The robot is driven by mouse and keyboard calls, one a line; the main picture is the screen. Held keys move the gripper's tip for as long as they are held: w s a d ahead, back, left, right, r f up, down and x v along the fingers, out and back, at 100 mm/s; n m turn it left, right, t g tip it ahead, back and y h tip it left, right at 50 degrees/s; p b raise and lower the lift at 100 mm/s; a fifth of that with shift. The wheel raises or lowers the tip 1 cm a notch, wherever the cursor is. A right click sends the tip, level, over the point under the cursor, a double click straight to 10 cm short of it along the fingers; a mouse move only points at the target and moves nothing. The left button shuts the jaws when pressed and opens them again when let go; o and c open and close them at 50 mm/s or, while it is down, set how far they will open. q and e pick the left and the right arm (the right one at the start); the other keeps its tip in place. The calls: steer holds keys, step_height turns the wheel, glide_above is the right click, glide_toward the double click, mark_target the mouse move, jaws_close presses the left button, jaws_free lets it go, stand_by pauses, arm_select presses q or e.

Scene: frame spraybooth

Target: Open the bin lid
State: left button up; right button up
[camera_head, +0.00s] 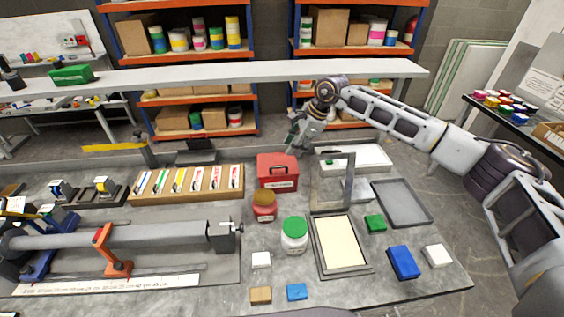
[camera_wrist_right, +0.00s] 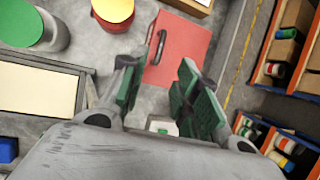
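The red bin (camera_head: 277,170) stands on the grey workbench, with a handle on its red lid. The lid looks shut. In the right wrist view the red lid (camera_wrist_right: 188,50) lies beyond the fingertips, with its dark handle (camera_wrist_right: 161,47) near the left finger. My right gripper (camera_head: 297,139) hovers above and slightly right of the bin. In the wrist view its green-padded fingers (camera_wrist_right: 171,58) are apart with nothing between them. I cannot tell exactly how far they are from the handle. My left gripper is not in view.
A wooden tool tray (camera_head: 188,196) is left. A grey upright frame (camera_head: 316,185) stands close on the right. A white shelf (camera_head: 220,77) runs behind.

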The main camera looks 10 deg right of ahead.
mark_target(282, 167)
steer(key=shift+p+x, duration=1.2)
steer(key=shift+x, duration=3.95)
steer(key=shift+a, duration=0.1)
steer(key=shift+c, duration=0.4)
jaws_close()
